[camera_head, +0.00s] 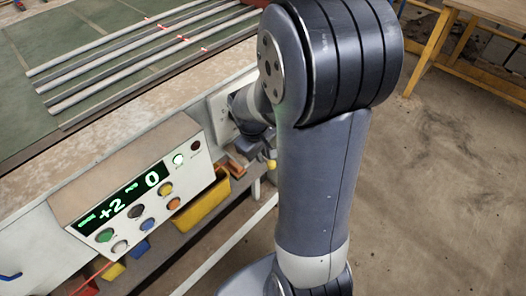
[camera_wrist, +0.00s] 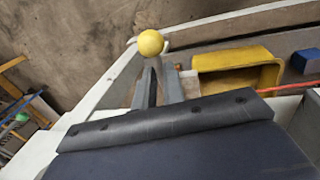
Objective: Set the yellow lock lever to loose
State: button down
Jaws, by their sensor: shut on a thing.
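The yellow lock lever shows as a round yellow ball knob (camera_wrist: 151,43) in the wrist view, just beyond my fingertips. In the head view a small yellow spot (camera_head: 271,165), likely the same knob, shows beside my arm. My gripper (camera_wrist: 158,75) has its two grey fingers close together, shut on the lever just below the knob. The lever's shaft is mostly hidden by the fingers and the dark gripper body. In the head view my gripper (camera_head: 262,154) is partly hidden behind my arm, at the side of the bench.
A control panel (camera_head: 140,198) with coloured buttons and a display reading "+2" and "0" is left of my arm. A yellow bin (camera_head: 203,203) is below the bench edge; it also shows in the wrist view (camera_wrist: 240,70). Open floor (camera_head: 440,190) lies to the right.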

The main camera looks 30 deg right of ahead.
dwell(0.4)
jog(key=c, duration=1.5)
grip_release()
jog(key=shift+r, duration=0.1)
notch_tip(320, 180, up, 10)
jog(key=a+p, duration=0.1)
jog(key=a, duration=0.1)
jog(key=shift+s+r, duration=0.2)
jog(key=shift+s, duration=0.15)
jog(key=f, duration=0.3)
jog(key=d+f, duration=0.1)
jog(key=f, duration=0.3)
jog(key=d+f+b, duration=0.1)
jog(key=f, duration=0.2)
jog(key=shift+w+f, duration=0.3)
jog(key=shift+w, duration=0.05)
